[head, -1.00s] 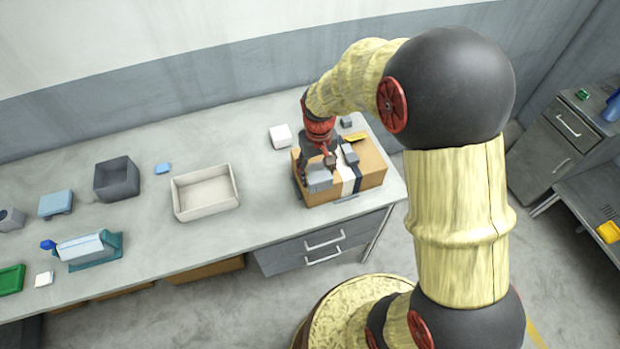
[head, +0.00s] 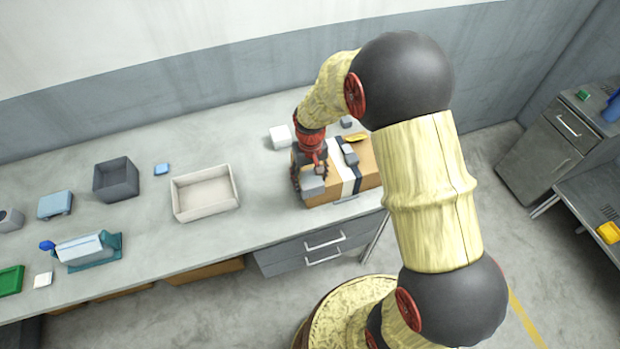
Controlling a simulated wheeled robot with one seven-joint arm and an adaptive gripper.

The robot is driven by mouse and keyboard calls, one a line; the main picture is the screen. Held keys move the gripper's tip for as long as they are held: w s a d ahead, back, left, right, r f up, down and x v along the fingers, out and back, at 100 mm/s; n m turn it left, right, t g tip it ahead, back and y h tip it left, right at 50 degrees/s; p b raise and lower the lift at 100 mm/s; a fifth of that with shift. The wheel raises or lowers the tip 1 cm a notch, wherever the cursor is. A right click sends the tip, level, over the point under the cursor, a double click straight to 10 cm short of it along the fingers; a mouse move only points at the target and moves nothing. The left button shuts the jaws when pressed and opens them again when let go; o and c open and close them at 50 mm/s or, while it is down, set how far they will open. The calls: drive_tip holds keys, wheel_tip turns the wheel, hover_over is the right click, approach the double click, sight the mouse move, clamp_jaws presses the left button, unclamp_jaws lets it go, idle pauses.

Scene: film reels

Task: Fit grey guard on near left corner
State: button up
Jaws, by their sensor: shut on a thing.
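The cardboard box (head: 368,176) stands at the right end of the bench, with a white and dark band (head: 344,173) across its top. My gripper (head: 311,178) points down at the box's near left corner. It is shut on a grey guard (head: 313,187), which sits at that corner. I cannot tell from this view whether the guard is seated fully on the corner. My wrist and fingers hide part of the box's left side. A small grey piece (head: 350,155) lies on the box top by the band, and a yellow piece (head: 383,138) is at the far edge.
A white block (head: 280,137) and a small grey block (head: 346,122) are behind the box. A cream tray (head: 205,193) stands to the left, with a dark grey bin (head: 116,180) beyond it. The bench between tray and box is clear.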

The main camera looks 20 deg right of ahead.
drive_tip(key=shift+f+b, duration=0.3)
drive_tip(key=shift+f, duration=0.2)
drive_tip(key=o, duration=1.1)
drive_tip(key=shift+o, duration=0.2)
wheel_tip(320, 180, up, 13)
drive_tip(key=p, duration=0.1)
wheel_tip(320, 180, up, 12)
drive_tip(key=t, duration=0.2)
hover_over(310, 178)
drive_tip(key=s, duration=0.7)
drive_tip(key=s+r+t, duration=0.1)
drive_tip(key=s+r, duration=0.3)
drive_tip(key=s, duration=0.3)
drive_tip(key=s+r+t, duration=0.2)
drive_tip(key=s+r, duration=0.1)
drive_tip(key=s, duration=0.5)
drive_tip(key=shift+r+t, duration=0.3)
drive_tip(key=shift+r, duration=0.05)
